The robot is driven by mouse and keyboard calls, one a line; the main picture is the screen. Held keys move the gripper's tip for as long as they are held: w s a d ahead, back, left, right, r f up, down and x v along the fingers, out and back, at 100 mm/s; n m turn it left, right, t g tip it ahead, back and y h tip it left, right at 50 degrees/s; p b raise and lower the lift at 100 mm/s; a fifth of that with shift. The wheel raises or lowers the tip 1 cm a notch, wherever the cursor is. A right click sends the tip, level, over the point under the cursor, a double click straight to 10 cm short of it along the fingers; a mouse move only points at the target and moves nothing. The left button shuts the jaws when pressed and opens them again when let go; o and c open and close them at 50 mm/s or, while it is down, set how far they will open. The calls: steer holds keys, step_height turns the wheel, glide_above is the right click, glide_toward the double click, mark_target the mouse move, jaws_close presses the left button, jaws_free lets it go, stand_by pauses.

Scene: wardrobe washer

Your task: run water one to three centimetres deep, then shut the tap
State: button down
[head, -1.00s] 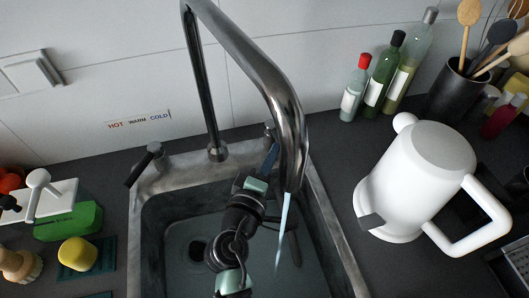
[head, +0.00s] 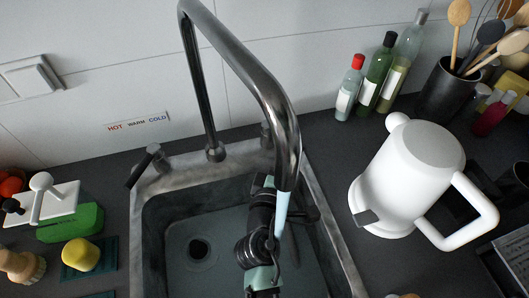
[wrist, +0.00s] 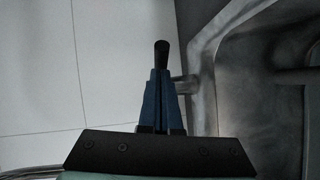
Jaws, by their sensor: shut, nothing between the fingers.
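The chrome tap spout (head: 250,65) arches over the grey sink (head: 168,275). A pale blue stream of water (head: 283,208) falls from its end. The drain (head: 198,249) shows on the bluish sink floor; I cannot tell the water depth. A dark lever (head: 147,166) sits at the sink's back left, below the hot-warm-cold label (head: 138,123). My gripper (wrist: 160,75) is shut and empty, its blue fingers together. A black-ended handle (wrist: 162,48) shows just beyond the fingertips in the wrist view; contact is unclear. In the head view the spout hides the fingertips.
A white jug (head: 412,180) stands right of the sink, with bottles (head: 377,75) and a utensil pot (head: 445,92) behind. The tiled wall (head: 110,60) is close behind the tap.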

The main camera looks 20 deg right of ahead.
steer(key=shift+d, duration=0.7)
